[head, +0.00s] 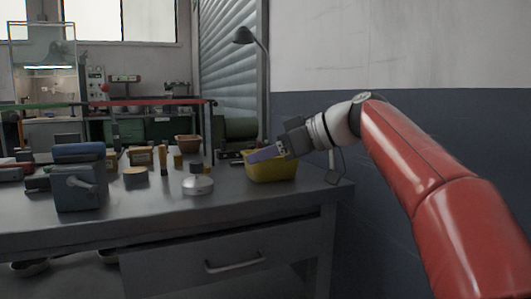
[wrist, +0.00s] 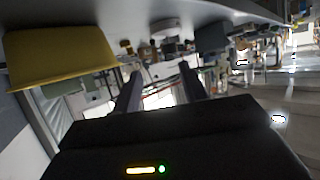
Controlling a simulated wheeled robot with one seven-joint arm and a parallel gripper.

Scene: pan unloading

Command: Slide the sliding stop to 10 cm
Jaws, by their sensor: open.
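I cannot make out the sliding stop or any scale marks in either view. My gripper (head: 262,155) is at the right end of the workbench, level with the upper part of a yellow bin (head: 272,172) and overlapping it in the head view. In the wrist view my gripper (wrist: 158,82) shows two fingers apart with nothing held between them. The yellow bin also shows in the wrist view (wrist: 60,55), to the left of the fingers.
The grey workbench (head: 150,215) holds a blue-grey device with a lever (head: 80,187), a round silver object (head: 198,186), a brown bin (head: 188,144) and several small blocks. A lamp (head: 245,36) stands behind. The bench's front right is clear.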

